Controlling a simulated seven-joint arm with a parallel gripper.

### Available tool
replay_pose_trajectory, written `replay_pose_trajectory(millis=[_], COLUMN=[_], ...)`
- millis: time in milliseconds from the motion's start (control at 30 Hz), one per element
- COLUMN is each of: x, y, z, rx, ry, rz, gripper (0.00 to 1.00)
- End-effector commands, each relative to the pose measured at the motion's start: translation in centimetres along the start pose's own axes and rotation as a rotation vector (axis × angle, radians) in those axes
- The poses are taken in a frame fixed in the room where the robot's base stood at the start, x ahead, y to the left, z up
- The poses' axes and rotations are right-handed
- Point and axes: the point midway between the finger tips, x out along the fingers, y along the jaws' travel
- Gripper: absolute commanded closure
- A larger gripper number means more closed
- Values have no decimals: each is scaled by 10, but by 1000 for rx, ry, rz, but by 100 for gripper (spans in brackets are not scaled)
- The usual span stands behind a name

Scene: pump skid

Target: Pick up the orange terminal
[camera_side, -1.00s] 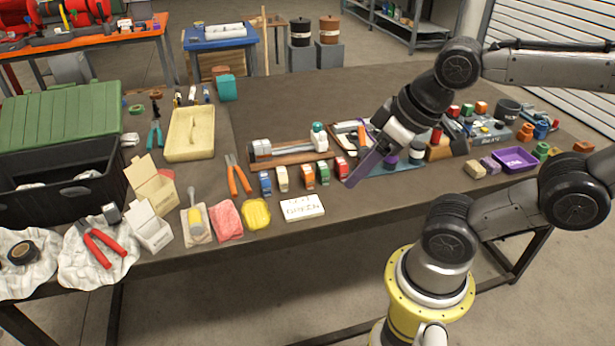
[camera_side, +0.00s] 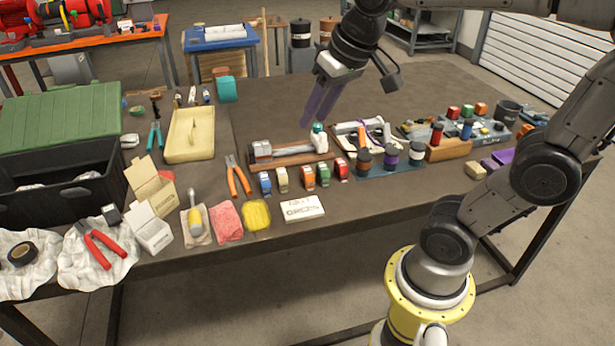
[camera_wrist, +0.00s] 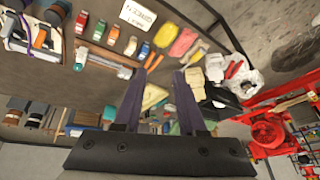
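The orange terminal (camera_side: 308,178) stands in a row of small coloured blocks near the table's front, between a cream one (camera_side: 282,180) and a green one (camera_side: 323,174). In the wrist view the orange terminal (camera_wrist: 114,34) shows in the upper middle, above and left of the fingers. My gripper (camera_side: 315,112) hangs above the table, behind and higher than the row, its fingers slanting down to the left. In the wrist view my gripper (camera_wrist: 166,75) has its two fingers wide apart, with nothing held between them.
A wooden rack with a grey tool (camera_side: 290,150) lies just behind the row. A white label card (camera_side: 303,207) lies in front of it. A bottle holder (camera_side: 388,168) stands to the right and orange-handled pliers (camera_side: 237,177) to the left. The table's back middle is clear.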

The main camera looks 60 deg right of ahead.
Motion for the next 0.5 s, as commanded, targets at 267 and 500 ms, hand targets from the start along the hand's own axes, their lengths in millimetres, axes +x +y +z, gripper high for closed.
replay_pose_trajectory(millis=[267, 500], x=[75, 161], y=[47, 112], z=[-88, -115], rx=[231, 390], ry=[-153, -293], rz=[93, 153], gripper=[60, 60])
